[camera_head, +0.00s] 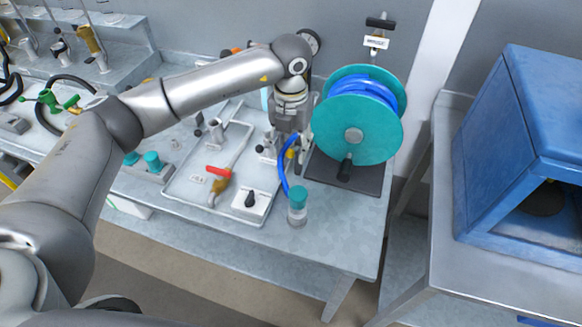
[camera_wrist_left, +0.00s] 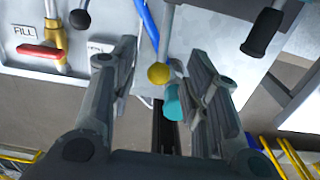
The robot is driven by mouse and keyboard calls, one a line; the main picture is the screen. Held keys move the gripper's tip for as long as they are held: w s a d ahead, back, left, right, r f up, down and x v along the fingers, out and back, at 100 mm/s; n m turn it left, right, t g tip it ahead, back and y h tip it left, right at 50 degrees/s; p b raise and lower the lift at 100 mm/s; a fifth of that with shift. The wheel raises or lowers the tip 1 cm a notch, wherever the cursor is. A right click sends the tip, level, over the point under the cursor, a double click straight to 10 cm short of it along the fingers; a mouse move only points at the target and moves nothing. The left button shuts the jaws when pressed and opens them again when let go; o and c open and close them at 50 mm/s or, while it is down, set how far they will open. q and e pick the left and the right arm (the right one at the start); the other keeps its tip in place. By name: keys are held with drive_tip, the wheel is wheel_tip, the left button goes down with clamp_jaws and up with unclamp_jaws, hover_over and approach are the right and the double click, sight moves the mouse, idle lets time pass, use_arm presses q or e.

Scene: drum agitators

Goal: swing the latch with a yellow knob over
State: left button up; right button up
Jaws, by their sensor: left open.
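The latch's yellow knob (camera_wrist_left: 158,73) shows in the left wrist view at the end of a thin grey lever (camera_wrist_left: 166,35). In that view my left gripper (camera_wrist_left: 162,58) is open, with one finger on each side of the knob. I see no clear contact between fingers and knob. In the head view my left gripper (camera_head: 288,150) points down beside the hose reel, and a small yellow spot of the knob (camera_head: 291,153) shows by its fingers. The latch's base is mostly hidden by the gripper. My right gripper is not in view.
A teal reel (camera_head: 330,128) with blue hose stands close right of the gripper. A teal-capped jar (camera_head: 297,206) stands at the bench's front edge. A red-handled valve (camera_head: 219,172) and a black-knobbed plate (camera_head: 250,200) lie left. A blue cabinet (camera_head: 500,150) stands far right.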

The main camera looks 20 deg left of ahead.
use_arm(q)
wheel_tip(320, 180, up, 9)
drive_tip(key=p, duration=0.4)
drive_tip(key=shift+s, duration=0.1)
drive_tip(key=shift+d+f, duration=0.1)
idle(0.5)
